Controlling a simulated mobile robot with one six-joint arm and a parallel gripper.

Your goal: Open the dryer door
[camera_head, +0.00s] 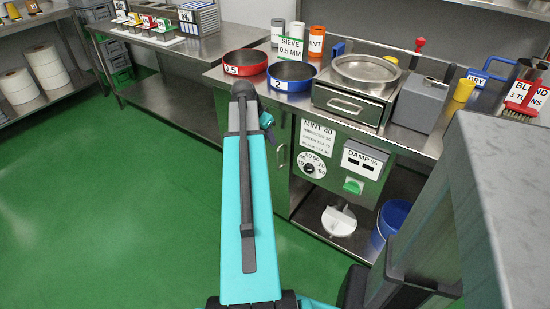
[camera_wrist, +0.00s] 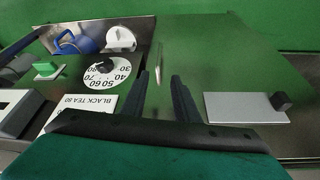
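The dryer (camera_head: 345,165) is built in under the steel counter, with a dial, a "DAMP %" display and a green switch on its front. Its metal door (camera_head: 279,135) is on the left and looks closed, with a small upright handle (camera_head: 281,155). In the wrist view the handle (camera_wrist: 158,62) stands up from the green-tinted reflective door (camera_wrist: 215,60). My gripper (camera_wrist: 160,76) is open, its two dark fingers apart, one on each side of the handle's lower end in the picture. I cannot tell whether they reach around it.
The dial (camera_head: 312,164) and green switch (camera_head: 353,186) are close to the door. Sieves (camera_head: 246,62) and a machine (camera_head: 352,100) stand on the counter above. A blue bucket (camera_head: 392,220) is on the shelf below. The green floor (camera_head: 110,220) on the left is clear.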

